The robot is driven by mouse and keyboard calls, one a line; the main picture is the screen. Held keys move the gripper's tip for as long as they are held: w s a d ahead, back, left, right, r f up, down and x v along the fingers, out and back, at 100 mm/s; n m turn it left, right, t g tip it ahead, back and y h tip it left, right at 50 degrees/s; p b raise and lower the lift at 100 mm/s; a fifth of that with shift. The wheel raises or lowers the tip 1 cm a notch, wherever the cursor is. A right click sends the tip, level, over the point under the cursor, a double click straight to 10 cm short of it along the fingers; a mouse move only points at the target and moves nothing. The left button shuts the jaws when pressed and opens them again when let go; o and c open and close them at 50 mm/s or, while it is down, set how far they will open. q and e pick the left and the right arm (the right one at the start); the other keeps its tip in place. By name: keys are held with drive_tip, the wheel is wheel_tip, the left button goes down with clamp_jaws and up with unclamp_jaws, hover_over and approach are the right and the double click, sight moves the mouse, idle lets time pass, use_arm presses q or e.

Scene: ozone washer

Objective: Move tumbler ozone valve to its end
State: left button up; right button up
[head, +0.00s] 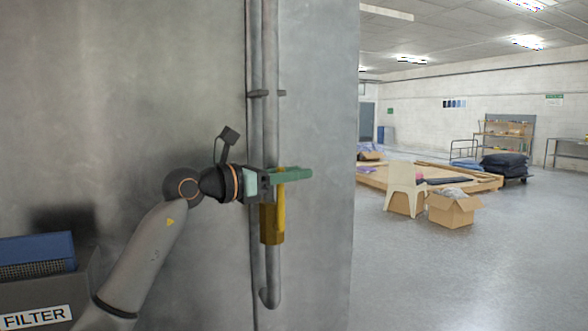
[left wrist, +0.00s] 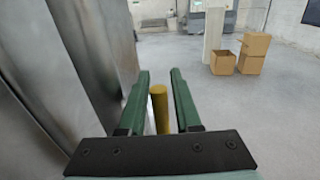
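The tumbler ozone valve has a yellow lever (head: 281,208) pointing upright and a brass-coloured body (head: 271,236) on a vertical grey pipe (head: 271,130). My left gripper (head: 291,175), with green fingers, is at the upper end of the lever. In the left wrist view the round end of the yellow lever (left wrist: 159,108) stands between the two fingers of my left gripper (left wrist: 161,76). The fingers are apart, with a small gap to the lever showing at the right finger. Part of the lever's top is hidden behind a finger in the head view. My right gripper is not in view.
A grey metal wall (head: 318,90) stands close behind the pipe. A box labelled FILTER (head: 35,317) is at the lower left. Open floor (head: 450,280) lies to the right, with a white chair (head: 405,185) and cardboard boxes (head: 455,211) farther off.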

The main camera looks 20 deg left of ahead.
use_arm(q)
clamp_jaws()
idle(0.3)
idle(1.2)
